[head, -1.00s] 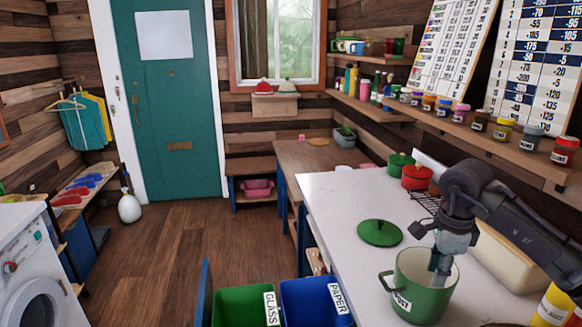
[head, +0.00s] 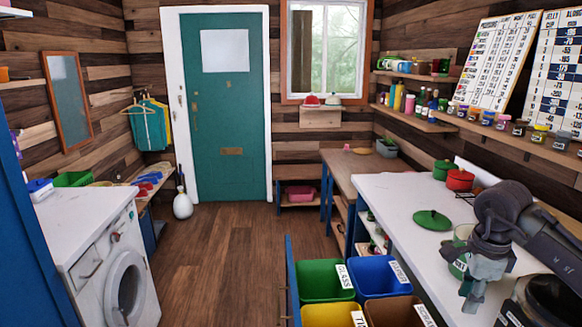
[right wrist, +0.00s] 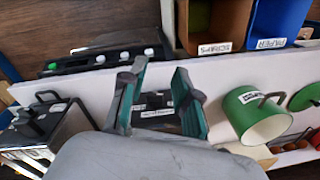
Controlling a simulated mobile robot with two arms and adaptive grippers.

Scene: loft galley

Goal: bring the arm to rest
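My right gripper (head: 474,286) hangs fingers-down in front of the green pot, low at the right of the head view. The right wrist view shows its two fingers (right wrist: 160,95) spread apart with nothing held between them; a dark labelled thing lies beyond. My left gripper is not in view. The green pot (head: 461,238) stands on the white counter (head: 390,195), partly hidden by my right arm. In the right wrist view the pot (right wrist: 244,106) is right of the fingers, apart from them. Its green lid (head: 433,220) lies on the counter.
Green (head: 322,280), blue (head: 375,275), yellow and brown bins stand left of the counter. A dark appliance (head: 545,300) is at the lower right. Red (head: 460,180) and green lidded pots stand farther back. A washing machine (head: 110,265) is at the left; the floor between is clear.

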